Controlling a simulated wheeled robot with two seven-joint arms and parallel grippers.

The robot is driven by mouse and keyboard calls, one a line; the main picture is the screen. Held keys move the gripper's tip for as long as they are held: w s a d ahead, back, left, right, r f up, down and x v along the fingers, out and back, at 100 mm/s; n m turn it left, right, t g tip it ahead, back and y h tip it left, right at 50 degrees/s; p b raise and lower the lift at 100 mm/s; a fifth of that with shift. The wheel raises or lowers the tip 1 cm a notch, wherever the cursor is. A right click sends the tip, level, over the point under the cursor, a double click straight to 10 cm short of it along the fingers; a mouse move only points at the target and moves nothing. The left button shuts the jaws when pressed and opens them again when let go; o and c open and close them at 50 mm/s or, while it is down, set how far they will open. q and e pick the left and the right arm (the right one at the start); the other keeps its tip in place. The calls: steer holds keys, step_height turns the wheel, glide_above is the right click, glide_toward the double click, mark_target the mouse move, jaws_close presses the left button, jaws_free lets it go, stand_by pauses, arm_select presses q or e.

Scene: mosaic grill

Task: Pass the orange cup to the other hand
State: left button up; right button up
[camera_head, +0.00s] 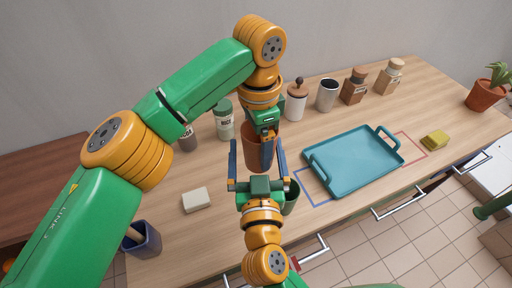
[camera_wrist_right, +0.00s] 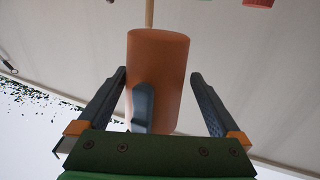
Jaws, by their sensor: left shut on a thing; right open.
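The orange cup (camera_head: 257,152) is held in the air above the counter, in the middle of the head view. My left gripper (camera_head: 266,140) comes down from above and is shut on the cup. My right gripper (camera_head: 258,172) is open below it, with one finger on each side of the cup. In the right wrist view the cup (camera_wrist_right: 160,75) stands between the open fingers of my right gripper (camera_wrist_right: 158,100), with gaps on both sides. A dark finger of my left gripper (camera_wrist_right: 143,105) lies against the cup there.
A teal tray (camera_head: 352,162) lies on the wooden counter to the right. Jars and canisters (camera_head: 327,95) stand along the back. A pale block (camera_head: 196,200) lies at left, near a blue holder (camera_head: 142,240). A green cup (camera_head: 291,198) is partly hidden behind my right gripper. A yellow sponge (camera_head: 435,140) lies far right.

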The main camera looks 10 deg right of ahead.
arm_select(q)
steer(key=shift+s, duration=0.1)
arm_select(e)
steer(key=shift+w, duration=0.25)
arm_select(q)
steer(key=shift+d, duration=0.1)
arm_select(e)
steer(key=shift+a, duration=0.1)
steer(key=c, duration=1.2)
arm_select(q)
steer(key=o, duration=1.2)
arm_select(e)
steer(key=shift+c, duration=0.6)
arm_select(q)
steer(key=shift+r, duration=0.15)
